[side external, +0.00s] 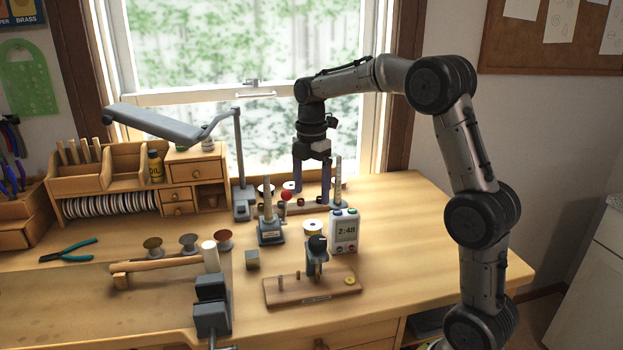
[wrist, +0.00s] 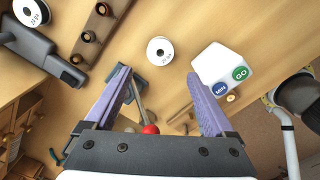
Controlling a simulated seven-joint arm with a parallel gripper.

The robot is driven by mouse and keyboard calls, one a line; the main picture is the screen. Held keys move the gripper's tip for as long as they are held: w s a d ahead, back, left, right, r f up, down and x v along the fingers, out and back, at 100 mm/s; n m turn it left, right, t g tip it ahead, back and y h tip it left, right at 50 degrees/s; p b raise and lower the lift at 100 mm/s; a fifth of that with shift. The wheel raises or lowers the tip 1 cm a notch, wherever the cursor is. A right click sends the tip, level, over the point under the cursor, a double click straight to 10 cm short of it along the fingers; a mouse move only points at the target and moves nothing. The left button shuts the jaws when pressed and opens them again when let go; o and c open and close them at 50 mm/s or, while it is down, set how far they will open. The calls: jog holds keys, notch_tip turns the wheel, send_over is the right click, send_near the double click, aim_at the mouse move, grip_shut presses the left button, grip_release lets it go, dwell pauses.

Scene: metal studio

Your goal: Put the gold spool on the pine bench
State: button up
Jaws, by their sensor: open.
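A white-flanged spool with yellow-gold winding (side external: 313,227) stands on the pine bench (side external: 400,210) beside the timer. A similar white-topped spool (wrist: 160,51) shows in the wrist view, just beyond the fingertips; its winding is hidden there. An olive-gold spool (side external: 152,243) sits at the left, beside a grey one and a copper one. I cannot tell for certain which spool is the gold one. My gripper (side external: 312,198) points down above the bench, behind the timer, fingers apart and nothing between them. In the wrist view its fingertips (wrist: 160,80) also stand wide apart.
The timer (side external: 344,231) stands close to the right of the gripper. A grey stand (side external: 270,230) and a red-knobbed lever (wrist: 150,129) are close by. A wooden strip (wrist: 95,35) with dark cups lies behind. The right side of the bench is clear.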

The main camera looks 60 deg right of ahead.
jog(key=s+a+r+m+t, duration=0.1)
jog(key=s+a+r+m, duration=0.2)
jog(key=s+a+r, duration=0.25)
jog(key=s+a+f+m+t, duration=0.2)
jog(key=s+a+m, duration=0.2)
jog(key=s, duration=0.5)
jog(key=s+a+f+m+t, duration=0.2)
jog(key=s+a+m, duration=0.3)
jog(key=s+m, duration=0.4)
jog(key=shift+s+a+f+t, duration=0.25)
jog(key=shift+a+t, duration=0.05)
